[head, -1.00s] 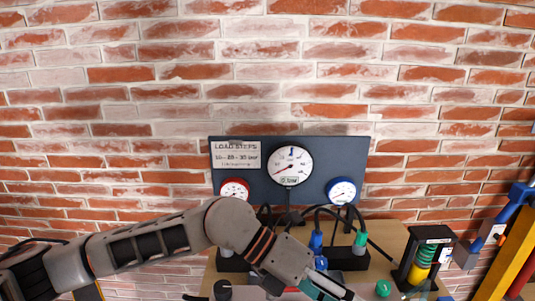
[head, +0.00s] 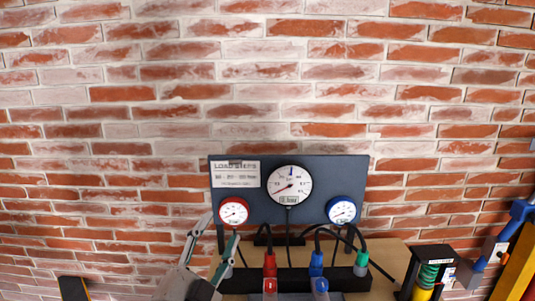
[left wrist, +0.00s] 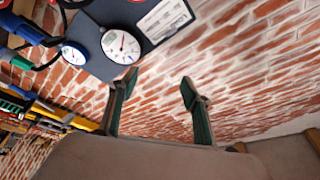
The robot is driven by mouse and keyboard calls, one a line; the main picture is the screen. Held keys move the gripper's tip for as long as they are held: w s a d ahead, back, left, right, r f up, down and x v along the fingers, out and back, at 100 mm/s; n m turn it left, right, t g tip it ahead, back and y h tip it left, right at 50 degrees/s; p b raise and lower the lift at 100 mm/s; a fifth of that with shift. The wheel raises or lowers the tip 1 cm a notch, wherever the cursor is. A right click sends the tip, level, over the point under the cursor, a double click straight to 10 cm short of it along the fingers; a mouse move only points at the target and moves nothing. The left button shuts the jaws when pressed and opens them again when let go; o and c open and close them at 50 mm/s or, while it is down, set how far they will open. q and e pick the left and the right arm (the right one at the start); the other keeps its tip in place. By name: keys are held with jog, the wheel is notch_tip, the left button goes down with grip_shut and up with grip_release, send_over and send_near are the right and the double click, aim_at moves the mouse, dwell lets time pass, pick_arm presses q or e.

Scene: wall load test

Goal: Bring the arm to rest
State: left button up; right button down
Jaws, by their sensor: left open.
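My left gripper (head: 214,240) is in the lower middle of the head view, its fingers pointing up, in front of the lower left of the gauge panel. It is open and empty. In the left wrist view the two green-lined fingers (left wrist: 158,84) stand apart with only brick wall behind them. The dark gauge panel (head: 255,200) carries a large white gauge (head: 290,185), a red-rimmed gauge (head: 234,211) and a blue-rimmed gauge (head: 342,210). The panel also shows in the left wrist view (left wrist: 92,58), at the upper left. My right gripper is not in view.
Below the panel, a red connector (head: 270,265), a blue connector (head: 316,264) and a green connector (head: 361,263) sit with black cables on a wooden bench (head: 390,260). A green-and-yellow spring unit (head: 428,275) stands to the right. The brick wall at left is clear.

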pick_arm(q)
jog(key=s+a+f+n+g+y, duration=0.2)
jog(key=s+a+f+g+y, duration=0.1)
jog(key=a+f, duration=0.45)
jog(key=s+a+f+n+g+y, duration=0.3)
jog(key=a+f+y, duration=0.1)
jog(key=a+f, duration=0.4)
jog(key=s+a+f+n+g+y, duration=0.1)
jog(key=s+a+f+g, duration=0.35)
jog(key=s+f, duration=0.3)
jog(key=s+a+f+g+y, duration=0.25)
jog(key=s+a+f, duration=0.35)
jog(key=s, duration=0.3)
jog(key=w+d+f+n+t+h, duration=0.2)
jog(key=d+f+h, duration=0.6)
jog(key=d+f, duration=0.6)
jog(key=shift+d+n+t, duration=0.4)
jog(key=shift+d+t, duration=0.4)
jog(key=shift+d, duration=0.35)
jog(key=shift+f, duration=0.1)
